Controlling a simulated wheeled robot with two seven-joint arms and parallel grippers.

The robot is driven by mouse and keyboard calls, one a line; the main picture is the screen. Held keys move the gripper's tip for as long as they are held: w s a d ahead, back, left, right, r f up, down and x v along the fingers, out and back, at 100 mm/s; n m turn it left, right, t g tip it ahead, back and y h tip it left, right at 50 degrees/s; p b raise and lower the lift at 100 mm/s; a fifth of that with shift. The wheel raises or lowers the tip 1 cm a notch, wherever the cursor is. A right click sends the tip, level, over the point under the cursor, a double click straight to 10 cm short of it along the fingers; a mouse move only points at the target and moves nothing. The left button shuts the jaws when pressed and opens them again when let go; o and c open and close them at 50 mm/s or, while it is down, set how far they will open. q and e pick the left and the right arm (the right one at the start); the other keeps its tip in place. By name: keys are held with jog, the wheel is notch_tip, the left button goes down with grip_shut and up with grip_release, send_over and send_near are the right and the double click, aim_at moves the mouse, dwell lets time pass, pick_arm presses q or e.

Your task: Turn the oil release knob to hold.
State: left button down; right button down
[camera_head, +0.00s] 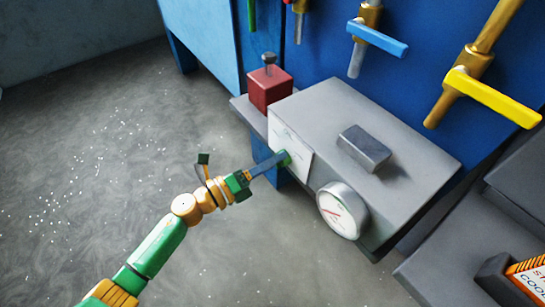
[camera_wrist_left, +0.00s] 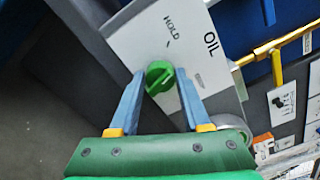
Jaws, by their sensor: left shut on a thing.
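The oil release knob (camera_wrist_left: 159,77) is green and round, on a white plate (camera_wrist_left: 140,40) marked HOLD and OIL in the left wrist view. In the head view the knob (camera_head: 284,158) shows small at the side of the grey press body (camera_head: 330,110). My left gripper (camera_wrist_left: 161,84) has its two blue fingers on either side of the knob and is shut on it. A dark pointer mark on the plate lies near HOLD; the knob's exact setting is hard to tell. My left gripper also shows in the head view (camera_head: 279,160). My right gripper is not in view.
A round pressure gauge (camera_head: 342,210) sticks out of the press front. A grey block (camera_head: 364,148) lies on top. A red block (camera_head: 269,88) stands behind the plate. Blue (camera_head: 377,38) and yellow (camera_head: 494,97) valve handles are at the back. Open floor lies to the left.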

pick_arm(q)
jog(key=n+p, duration=0.1)
jog(key=n, duration=0.4)
jog(key=shift+p, duration=0.3)
jog(key=shift+n, duration=0.3)
jog(key=shift+c, duration=1.8)
grip_release()
jog(key=shift+w, duration=0.1)
jog(key=v, duration=0.7)
jog(key=shift+b, duration=0.4)
jog(key=shift+f, duration=0.15)
